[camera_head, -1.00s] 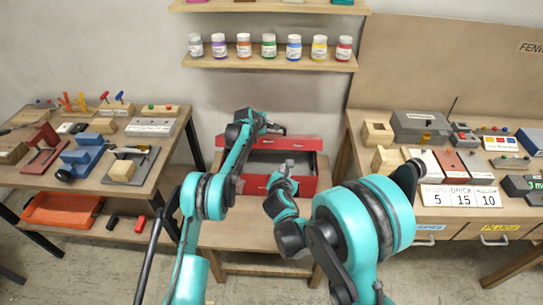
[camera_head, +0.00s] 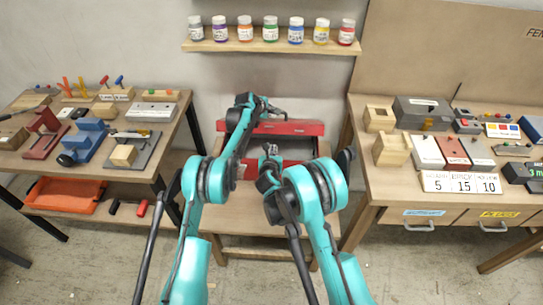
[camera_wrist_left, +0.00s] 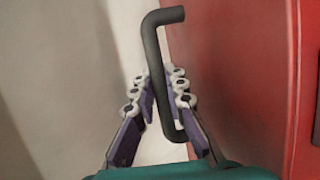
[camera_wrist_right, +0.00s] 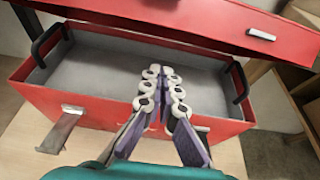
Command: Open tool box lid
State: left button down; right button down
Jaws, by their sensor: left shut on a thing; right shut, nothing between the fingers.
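The red tool box (camera_head: 308,148) stands on a low wooden table. Its lid (camera_head: 298,127) is raised at the back, and the right wrist view shows the lid (camera_wrist_right: 190,20) above the open grey interior (camera_wrist_right: 110,75). My left gripper (camera_head: 272,109) is at the lid's far side. In the left wrist view its fingers are shut on a bent black handle (camera_wrist_left: 152,45) beside the red surface. My right gripper (camera_head: 270,150) is over the front of the box. In the right wrist view its fingers (camera_wrist_right: 162,72) are shut and empty, over the front wall.
Metal latches (camera_wrist_right: 62,130) hang on the box's front. A workbench with tools (camera_head: 95,100) stands at the left, another with boxes (camera_head: 440,150) at the right. A shelf of jars (camera_head: 270,45) is on the wall behind.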

aim_at(273, 132)
jog(key=shift+w+r, duration=0.55)
jog(key=shift+r, duration=0.3)
jog(key=shift+w+r, duration=0.5)
jog(key=shift+r, duration=0.35)
pick_arm(q)
jog(key=shift+d+f, duration=0.1)
pick_arm(e)
jog(key=shift+w+d+r, duration=0.1)
jog(key=shift+w+r, duration=0.65)
jog(key=shift+r, duration=0.2)
pick_arm(q)
jog(key=c, duration=1.9)
grip_release()
jog(key=shift+o, duration=0.5)
jog(key=shift+s, duration=0.1)
pick_arm(e)
jog(key=shift+s, duration=0.1)
